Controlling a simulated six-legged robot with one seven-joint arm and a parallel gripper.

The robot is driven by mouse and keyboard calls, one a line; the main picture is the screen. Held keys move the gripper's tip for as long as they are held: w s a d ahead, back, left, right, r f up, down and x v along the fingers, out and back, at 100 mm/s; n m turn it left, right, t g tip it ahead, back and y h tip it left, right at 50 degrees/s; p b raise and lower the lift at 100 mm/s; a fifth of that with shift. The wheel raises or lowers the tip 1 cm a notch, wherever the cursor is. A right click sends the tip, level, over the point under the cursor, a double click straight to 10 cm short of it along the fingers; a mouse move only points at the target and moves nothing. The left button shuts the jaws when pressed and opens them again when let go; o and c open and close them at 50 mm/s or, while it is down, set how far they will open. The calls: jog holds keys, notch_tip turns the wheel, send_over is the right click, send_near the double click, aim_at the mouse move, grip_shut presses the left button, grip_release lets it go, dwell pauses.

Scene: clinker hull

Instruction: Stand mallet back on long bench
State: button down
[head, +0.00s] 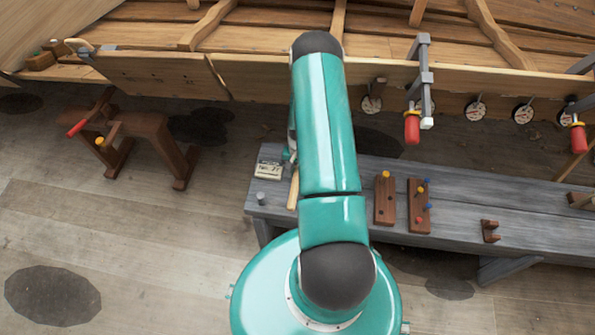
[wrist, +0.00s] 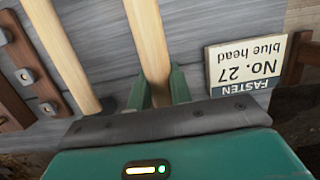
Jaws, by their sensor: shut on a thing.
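My gripper (wrist: 160,88) is shut on a pale wooden handle (wrist: 148,40) in the wrist view, with a green finger on each side. I take this handle to be the mallet's; its head is not seen. A second pale handle (wrist: 62,55) lies beside it on the left, apart from my fingers. Both are over the grey planks of the long bench (wrist: 105,45). In the head view the long bench (head: 465,185) runs to the right, and a pale handle (head: 293,188) shows beside my arm. My arm hides most of the gripper there.
A card reading "FASTEN No. 27 blue head" (wrist: 240,68) is close right of the held handle. Brown pegged blocks (head: 384,200) (head: 419,206) and a small brown bracket (head: 490,231) are on the bench. A clamp (head: 420,90) hangs from the hull. A brown sawhorse (head: 150,135) stands left.

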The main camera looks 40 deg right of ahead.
jog(key=shift+f, duration=0.35)
jog(key=c, duration=1.2)
grip_release()
jog(key=shift+r, duration=4)
